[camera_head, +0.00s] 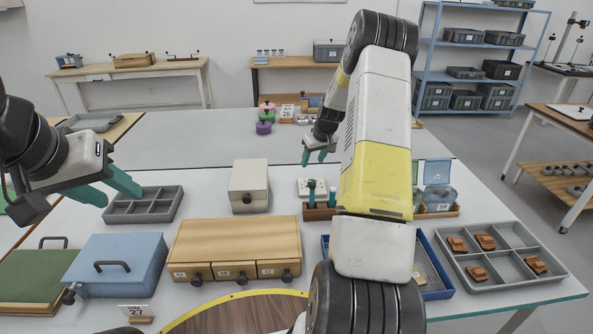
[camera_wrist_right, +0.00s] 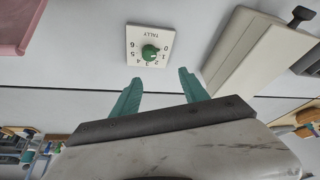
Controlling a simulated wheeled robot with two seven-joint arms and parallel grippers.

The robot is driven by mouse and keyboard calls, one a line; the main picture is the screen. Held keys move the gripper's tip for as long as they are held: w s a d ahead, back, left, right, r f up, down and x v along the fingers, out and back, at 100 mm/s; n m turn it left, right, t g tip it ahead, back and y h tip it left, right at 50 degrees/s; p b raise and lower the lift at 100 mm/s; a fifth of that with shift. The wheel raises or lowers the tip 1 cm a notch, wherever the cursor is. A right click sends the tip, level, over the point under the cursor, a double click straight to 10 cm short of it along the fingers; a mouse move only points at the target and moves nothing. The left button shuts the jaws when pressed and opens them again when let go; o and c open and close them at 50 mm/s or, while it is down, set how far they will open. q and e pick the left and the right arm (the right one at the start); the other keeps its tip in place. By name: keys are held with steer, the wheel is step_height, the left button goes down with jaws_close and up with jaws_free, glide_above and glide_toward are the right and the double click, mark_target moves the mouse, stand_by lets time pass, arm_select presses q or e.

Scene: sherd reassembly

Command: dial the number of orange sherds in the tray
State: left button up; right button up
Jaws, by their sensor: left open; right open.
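The grey compartment tray (camera_head: 508,287) is at the right in the head view. Several orange sherds lie in it, among them one at the front left (camera_head: 477,274) and one at the right (camera_head: 536,264). The tally dial, a white plate with a green knob (camera_wrist_right: 150,52), shows in the right wrist view with numbers 0 to 6. I cannot tell surely which number the knob points to. My right gripper (camera_head: 314,159) is open and empty; its fingers (camera_wrist_right: 159,86) are apart from the dial. My left gripper (camera_head: 122,199) is open and empty by an empty grey tray.
The empty grey divided tray (camera_head: 112,215) is at the left. A white box with a dark knob (camera_head: 249,180) stands beside the dial. A wooden drawer unit (camera_head: 235,240), a blue box (camera_head: 118,258) and a blue tray (camera_head: 440,288) fill the front. My right arm hides part of the table.

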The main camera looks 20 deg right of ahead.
glide_toward(312, 181)
steer(key=f, duration=0.1)
steer(key=x, duration=0.8)
steer(key=shift+w+r, duration=0.2)
steer(key=shift+w, duration=0.05)
jaws_close()
